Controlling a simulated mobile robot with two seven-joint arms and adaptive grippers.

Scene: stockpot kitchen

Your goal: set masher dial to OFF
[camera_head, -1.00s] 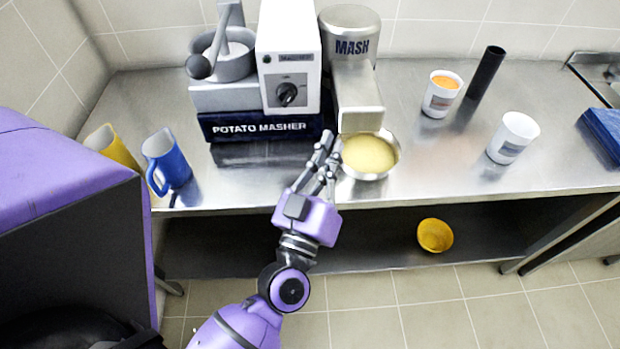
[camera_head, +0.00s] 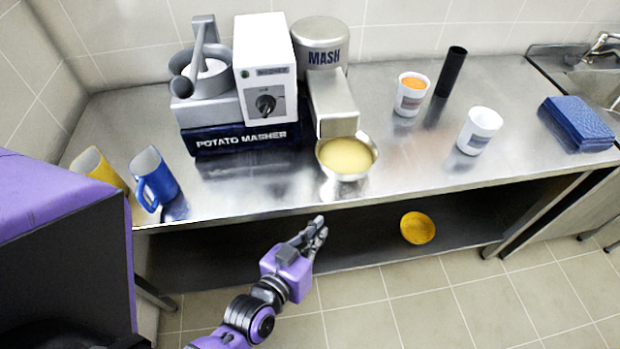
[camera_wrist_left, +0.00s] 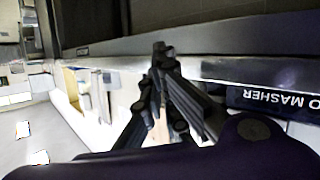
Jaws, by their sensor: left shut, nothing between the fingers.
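The potato masher (camera_head: 250,138) stands at the back of the steel counter, a machine with a dark blue base, a white control box and a steel MASH cylinder. Its black masher dial (camera_head: 266,105) is on the front of the white box. The dial's marks are too small to read. My left gripper (camera_head: 318,230) is in front of the counter's front edge, below and right of the dial, apart from it and empty. Its fingers are together; they also show in the left wrist view (camera_wrist_left: 162,50). My right gripper is in neither view.
A bowl of yellow mash (camera_head: 347,157) sits under the machine's spout. A blue jug (camera_head: 155,180) and a yellow jug (camera_head: 100,168) stand at the left. Two white cups, a black cylinder (camera_head: 451,72) and blue cloths (camera_head: 577,124) are at the right. The counter before the machine is clear.

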